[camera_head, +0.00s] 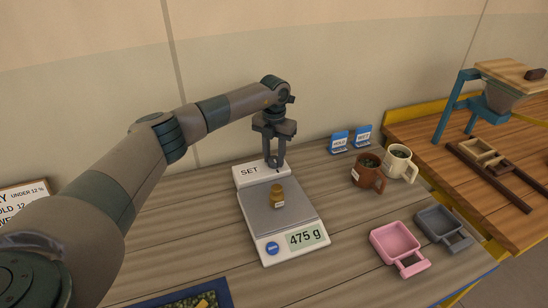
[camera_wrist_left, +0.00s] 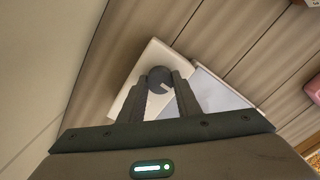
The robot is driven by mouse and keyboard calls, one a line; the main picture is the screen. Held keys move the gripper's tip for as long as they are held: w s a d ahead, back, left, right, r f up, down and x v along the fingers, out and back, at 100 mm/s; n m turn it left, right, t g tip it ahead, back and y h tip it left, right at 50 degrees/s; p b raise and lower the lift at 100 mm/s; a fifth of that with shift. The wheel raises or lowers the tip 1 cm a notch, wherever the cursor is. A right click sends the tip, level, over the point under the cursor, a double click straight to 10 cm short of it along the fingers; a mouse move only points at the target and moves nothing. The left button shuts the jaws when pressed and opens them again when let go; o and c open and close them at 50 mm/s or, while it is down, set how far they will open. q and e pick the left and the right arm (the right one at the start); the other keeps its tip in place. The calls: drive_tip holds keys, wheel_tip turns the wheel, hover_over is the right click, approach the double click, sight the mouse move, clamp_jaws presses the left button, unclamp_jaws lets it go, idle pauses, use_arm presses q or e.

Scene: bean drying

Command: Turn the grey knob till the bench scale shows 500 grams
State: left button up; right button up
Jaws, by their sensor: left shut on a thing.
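The bench scale (camera_head: 295,243) stands on the wooden table, and its display reads 475 g. A small brass weight (camera_head: 277,196) stands on the scale's grey pan (camera_head: 293,215). Behind the pan is a white box (camera_head: 247,178) marked SET. My left gripper (camera_head: 274,161) points down over this box. In the left wrist view the round grey knob (camera_wrist_left: 159,76), with a light pointer mark, sits between the fingertips of my left gripper (camera_wrist_left: 160,84), which is shut on it. In the head view the fingers mostly hide the knob. My right gripper is not in view.
A brown mug (camera_head: 364,173) and a cream mug (camera_head: 400,163) stand to the right, with two blue-labelled cards behind. A pink tray (camera_head: 380,238) and a grey tray (camera_head: 430,222) lie at front right. A blue-edged mat (camera_head: 224,290) lies at the front.

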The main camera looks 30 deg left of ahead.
use_arm(q)
drive_tip(key=m+b, duration=0.2)
drive_tip(key=b, duration=0.1)
drive_tip(key=shift+f+m, duration=0.25)
drive_tip(key=shift+m, duration=0.05)
drive_tip(key=shift+r+m+b, duration=0.25)
drive_tip(key=shift+m+b, duration=0.2)
drive_tip(key=shift+m, duration=0.45)
drive_tip(key=o, duration=1.1)
drive_tip(key=shift+c, duration=0.2)
drive_tip(key=shift+r, duration=0.1)
